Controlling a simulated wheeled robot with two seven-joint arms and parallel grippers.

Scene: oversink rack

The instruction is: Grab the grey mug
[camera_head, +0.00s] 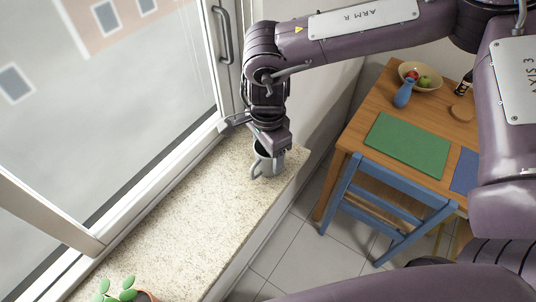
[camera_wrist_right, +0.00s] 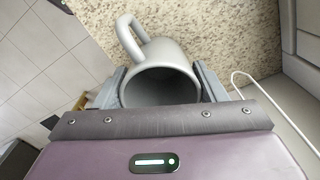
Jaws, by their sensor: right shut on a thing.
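The grey mug (camera_head: 266,163) is upright at the far end of the speckled window sill (camera_head: 187,215), below my right gripper (camera_head: 267,143). In the right wrist view the mug (camera_wrist_right: 158,52) sits between the two fingers of my right gripper (camera_wrist_right: 160,88), with its open mouth towards the camera and its handle pointing up and left. The fingers are shut on the mug's sides. I cannot tell whether the mug's base touches the sill. My left gripper is not in view.
A window with a handle (camera_head: 222,35) runs along the left of the sill. A potted plant (camera_head: 121,291) stands at the near end. A wooden table (camera_head: 375,107) with a fruit bowl (camera_head: 424,85), blue vase (camera_head: 404,93) and blue chair (camera_head: 398,190) is at right. The middle sill is clear.

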